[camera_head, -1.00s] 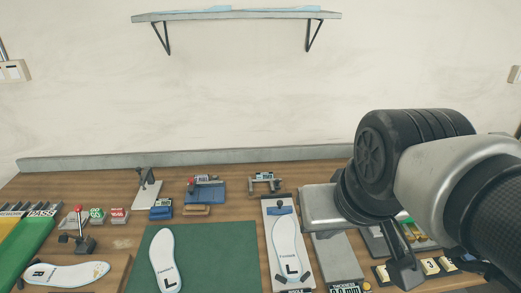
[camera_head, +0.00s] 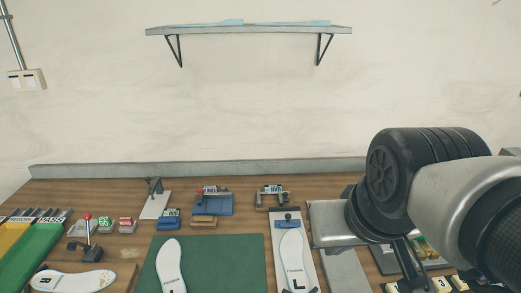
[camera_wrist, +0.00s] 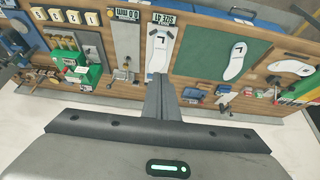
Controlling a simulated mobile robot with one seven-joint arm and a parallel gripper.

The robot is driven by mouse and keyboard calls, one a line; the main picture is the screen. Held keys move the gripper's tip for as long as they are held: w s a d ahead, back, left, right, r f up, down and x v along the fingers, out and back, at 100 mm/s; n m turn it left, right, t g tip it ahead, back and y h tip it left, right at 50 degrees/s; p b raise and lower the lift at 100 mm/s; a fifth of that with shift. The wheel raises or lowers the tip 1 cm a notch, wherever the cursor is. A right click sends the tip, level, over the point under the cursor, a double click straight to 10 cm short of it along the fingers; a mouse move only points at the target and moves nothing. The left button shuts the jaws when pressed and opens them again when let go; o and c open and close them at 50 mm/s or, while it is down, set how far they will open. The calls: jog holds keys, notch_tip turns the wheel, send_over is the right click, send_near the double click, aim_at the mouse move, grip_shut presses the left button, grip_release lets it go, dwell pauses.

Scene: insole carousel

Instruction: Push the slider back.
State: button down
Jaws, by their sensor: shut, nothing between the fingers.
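The slider (camera_head: 288,218), a small blue block with a dark knob, sits near the far end of a white gauge board (camera_head: 277,262). A white insole marked L (camera_head: 292,262) lies on the board just in front of it. In the wrist view the board and insole (camera_wrist: 159,50) are upside down, and the slider is hard to make out near my fingers. My gripper (camera_head: 414,268) is right of the board in the head view, partly cut off by my wrist. In the wrist view its fingers (camera_wrist: 160,84) are together with nothing between them.
A green mat (camera_head: 225,255) with another insole (camera_head: 170,265) lies left of the board. A grey thickness gauge (camera_head: 345,272) stands close on its right. A small bracketed device (camera_head: 271,197) is behind the board. A wall shelf (camera_head: 250,30) hangs above.

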jog(key=c, duration=2.5)
grip_release()
jog(key=o, duration=0.4)
jog(key=shift+w, duration=0.15)
jog(key=o, duration=0.5)
jog(key=w+b, duration=0.1)
jog(key=w, duration=0.4)
jog(key=w+f+m+b, duration=0.1)
jog(key=w+b, duration=0.1)
jog(key=w, duration=0.3)
jog(key=w+f+m+b, duration=0.1)
jog(key=w, duration=0.4)
jog(key=shift+w+a+f+g+h+b, duration=0.1)
jog(key=shift+w+g+h+b, duration=0.2)
jog(key=shift+g, duration=0.1)
jog(key=m+h+b, duration=0.1)
jog(key=m+b, duration=0.2)
jog(key=b, duration=0.1)
send_over(288, 215)
jog(key=s+a, duration=0.3)
jog(key=s, duration=0.4)
notch_tip(288, 215, down, 13)
jog(key=shift+n+g, duration=0.3)
jog(key=x, duration=1.6)
jog(key=shift+w+d+f, duration=0.2)
jog(key=shift+d+f, duration=0.05)
jog(key=shift+f, duration=0.05)
grip_shut()
